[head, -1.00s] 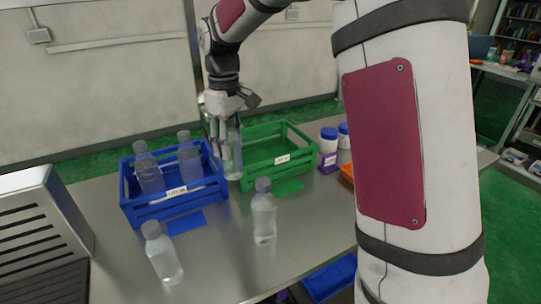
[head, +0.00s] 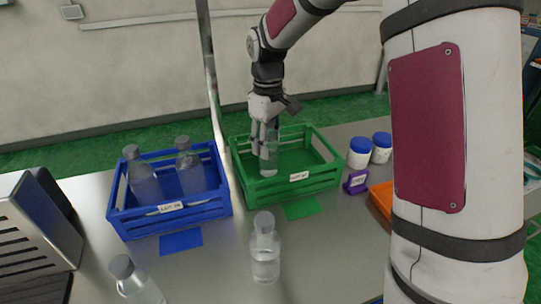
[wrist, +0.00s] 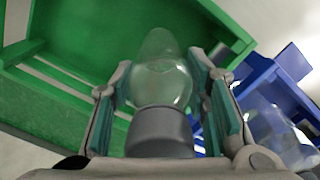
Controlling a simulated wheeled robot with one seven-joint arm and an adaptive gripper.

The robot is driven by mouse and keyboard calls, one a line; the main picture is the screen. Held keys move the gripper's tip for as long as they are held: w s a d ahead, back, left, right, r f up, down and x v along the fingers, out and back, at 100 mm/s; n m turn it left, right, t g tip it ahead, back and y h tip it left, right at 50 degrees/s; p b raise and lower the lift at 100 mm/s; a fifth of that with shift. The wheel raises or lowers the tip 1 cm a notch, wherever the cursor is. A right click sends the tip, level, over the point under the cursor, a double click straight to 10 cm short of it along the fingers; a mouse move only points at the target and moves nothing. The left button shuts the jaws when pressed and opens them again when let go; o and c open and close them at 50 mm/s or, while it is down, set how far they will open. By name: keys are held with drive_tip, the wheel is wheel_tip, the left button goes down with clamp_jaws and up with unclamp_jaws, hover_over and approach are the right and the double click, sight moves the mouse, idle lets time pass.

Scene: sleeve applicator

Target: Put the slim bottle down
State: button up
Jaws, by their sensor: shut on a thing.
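The slim clear bottle (head: 268,158) is in my gripper (head: 264,140), over the left part of the green crate (head: 262,189). In the wrist view the bottle (wrist: 163,82) with its grey cap (wrist: 159,133) sits between the two teal-padded fingers of my gripper (wrist: 164,95), which is shut on it. The green crate also fills the upper left of the wrist view (wrist: 60,112). The bottle's lower part is inside the crate's outline in the head view; whether its base touches the crate floor I cannot tell.
A blue crate (head: 215,205) holding two bottles stands left of the green one. Two more bottles (head: 265,262) (head: 137,285) stand on the metal table (head: 215,265). White jars with blue lids (head: 360,155), a purple label stand (head: 356,182) and an orange tray (head: 383,196) are at right.

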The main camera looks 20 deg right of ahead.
drive_tip(key=shift+f, duration=2)
drive_tip(key=shift+f, duration=0.15)
drive_tip(key=o, duration=1.4)
